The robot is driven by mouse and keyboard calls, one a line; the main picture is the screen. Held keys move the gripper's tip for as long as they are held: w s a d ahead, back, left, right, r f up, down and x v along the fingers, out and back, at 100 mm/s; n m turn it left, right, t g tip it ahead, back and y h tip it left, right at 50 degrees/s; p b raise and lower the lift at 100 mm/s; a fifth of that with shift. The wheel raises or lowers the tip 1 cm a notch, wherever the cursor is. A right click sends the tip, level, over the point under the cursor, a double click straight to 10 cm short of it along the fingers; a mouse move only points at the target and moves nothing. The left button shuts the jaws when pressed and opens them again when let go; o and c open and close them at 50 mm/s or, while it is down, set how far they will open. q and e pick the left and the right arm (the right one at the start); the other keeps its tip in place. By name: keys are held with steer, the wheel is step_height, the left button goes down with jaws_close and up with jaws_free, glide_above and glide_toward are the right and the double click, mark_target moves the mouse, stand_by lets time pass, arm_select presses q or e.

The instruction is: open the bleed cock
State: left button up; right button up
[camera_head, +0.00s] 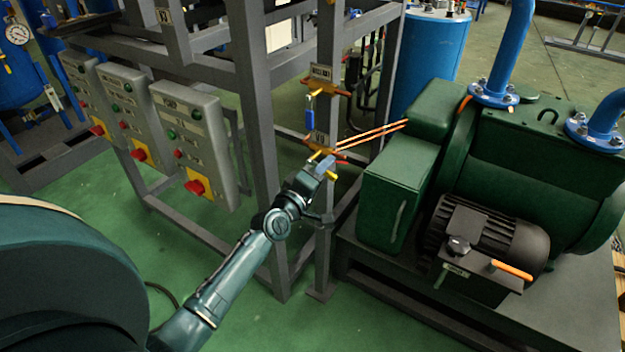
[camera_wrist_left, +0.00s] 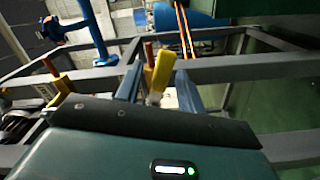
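My left gripper (camera_head: 325,163) reaches the lower cock on the grey frame post in the head view. In the left wrist view its two fingers (camera_wrist_left: 160,84) are apart, with a yellow lever (camera_wrist_left: 160,70) standing between them. A gap shows beside the lever, so the fingers do not look closed on it. The yellow lever also shows in the head view (camera_head: 332,175), beside the gripper. The lower cock's brass body is partly hidden by the gripper. Above it is another cock with a blue lever (camera_head: 310,112) hanging down. The small labels are too blurred to read surely. My right gripper is not in view.
A green pump (camera_head: 400,190) with a dark motor (camera_head: 490,240) stands close on the right. Two thin orange lines (camera_head: 372,134) run from the lower cock to it. Grey control boxes (camera_head: 195,140) hang on the left. Frame posts (camera_head: 257,110) stand near my forearm.

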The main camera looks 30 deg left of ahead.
arm_select(q)
steer(key=s+a+p, duration=0.1)
steer(key=s, duration=1.1)
steer(key=shift+s, duration=0.35)
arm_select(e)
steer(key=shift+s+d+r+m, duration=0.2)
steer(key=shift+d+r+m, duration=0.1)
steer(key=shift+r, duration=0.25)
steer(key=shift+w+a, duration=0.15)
